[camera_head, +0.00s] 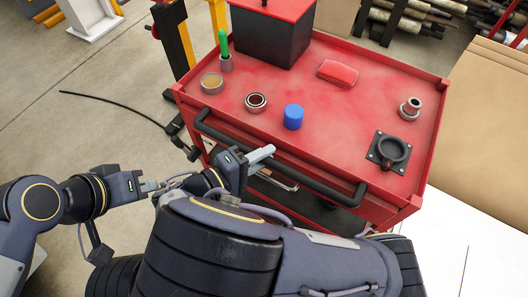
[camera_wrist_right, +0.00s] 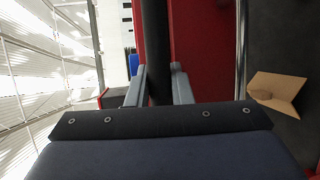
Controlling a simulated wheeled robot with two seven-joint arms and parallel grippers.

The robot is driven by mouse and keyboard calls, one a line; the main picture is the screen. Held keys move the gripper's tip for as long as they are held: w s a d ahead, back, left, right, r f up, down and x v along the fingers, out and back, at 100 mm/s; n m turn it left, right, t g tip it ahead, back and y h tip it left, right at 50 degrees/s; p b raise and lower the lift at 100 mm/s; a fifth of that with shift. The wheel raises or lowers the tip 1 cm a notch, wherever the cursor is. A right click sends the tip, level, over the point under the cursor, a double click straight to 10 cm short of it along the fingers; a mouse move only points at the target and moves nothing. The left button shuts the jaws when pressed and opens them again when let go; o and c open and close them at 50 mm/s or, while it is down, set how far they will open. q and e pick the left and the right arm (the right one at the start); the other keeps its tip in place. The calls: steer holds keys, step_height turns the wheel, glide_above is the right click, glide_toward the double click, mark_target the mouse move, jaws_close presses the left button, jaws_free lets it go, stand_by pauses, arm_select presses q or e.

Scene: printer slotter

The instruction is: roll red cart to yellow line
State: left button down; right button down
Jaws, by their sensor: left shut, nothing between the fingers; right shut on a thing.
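The red cart (camera_head: 340,110) stands in the middle of the head view. A black handle bar (camera_head: 300,174) runs along its near edge. My right gripper (camera_head: 264,157) is at the handle. In the right wrist view the black bar (camera_wrist_right: 156,45) lies between its two fingers (camera_wrist_right: 157,85), which are shut on it. Red cart panels (camera_wrist_right: 200,50) show beside the bar. My left gripper (camera_head: 157,185) is left of the cart, shut and empty, apart from the handle. I cannot make out a yellow line on the floor.
On the cart top are a black-and-red box (camera_head: 272,38), a blue cylinder (camera_head: 293,117), a red pouch (camera_head: 338,72) and several small parts. Cardboard (camera_head: 490,115) and a white surface (camera_head: 460,240) border the right. A black cable (camera_head: 110,101) lies on open floor at left.

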arm_select(q)
steer(key=shift+s+a, duration=0.25)
steer(key=shift+s, duration=0.15)
arm_select(e)
steer(key=shift+s+a+f, duration=0.1)
steer(key=shift+s+a, duration=0.3)
steer(key=shift+s, duration=0.2)
steer(key=c, duration=1.3)
jaws_free()
